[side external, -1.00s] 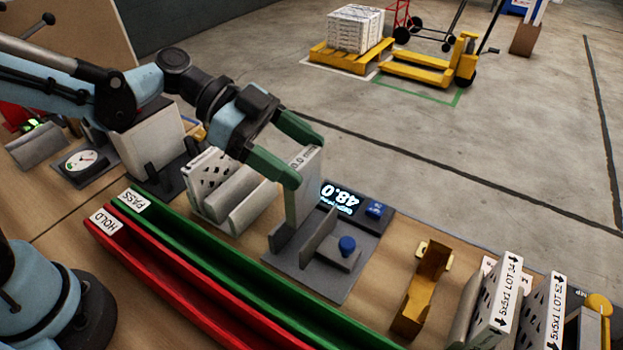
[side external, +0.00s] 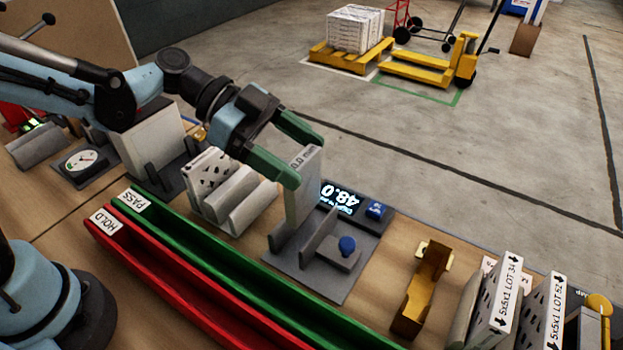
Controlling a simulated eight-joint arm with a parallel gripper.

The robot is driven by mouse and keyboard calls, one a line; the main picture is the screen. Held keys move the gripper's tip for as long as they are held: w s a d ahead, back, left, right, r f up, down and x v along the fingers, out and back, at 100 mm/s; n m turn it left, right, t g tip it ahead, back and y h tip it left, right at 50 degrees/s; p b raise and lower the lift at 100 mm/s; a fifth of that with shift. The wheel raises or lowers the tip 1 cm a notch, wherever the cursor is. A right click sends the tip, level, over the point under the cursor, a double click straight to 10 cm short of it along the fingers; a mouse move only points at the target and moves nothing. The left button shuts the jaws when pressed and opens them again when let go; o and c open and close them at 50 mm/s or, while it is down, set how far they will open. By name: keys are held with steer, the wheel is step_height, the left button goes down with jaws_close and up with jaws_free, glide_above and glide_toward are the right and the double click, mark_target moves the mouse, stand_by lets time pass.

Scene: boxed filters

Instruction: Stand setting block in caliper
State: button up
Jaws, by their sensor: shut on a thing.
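The caliper (side external: 318,262) is a grey base with upright plates, a blue knob (side external: 347,244) and a lit display (side external: 341,198) that reads 48.0, upside down in this view. The block stands upright at the caliper's left part, beside the middle plate (side external: 320,233). Whether its bottom edge touches the base I cannot tell.
A green PASS channel (side external: 190,245) and a red HOLD channel (side external: 165,268) run along the near side. A grey slotted rack (side external: 240,205) stands left of the caliper. A yellow bracket (side external: 420,290) and boxed filters (side external: 497,300) stand to the right.

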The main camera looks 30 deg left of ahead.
steer(key=shift+f, duration=3.45)
stand_by(0.5)
steer(key=o, duration=1.8)
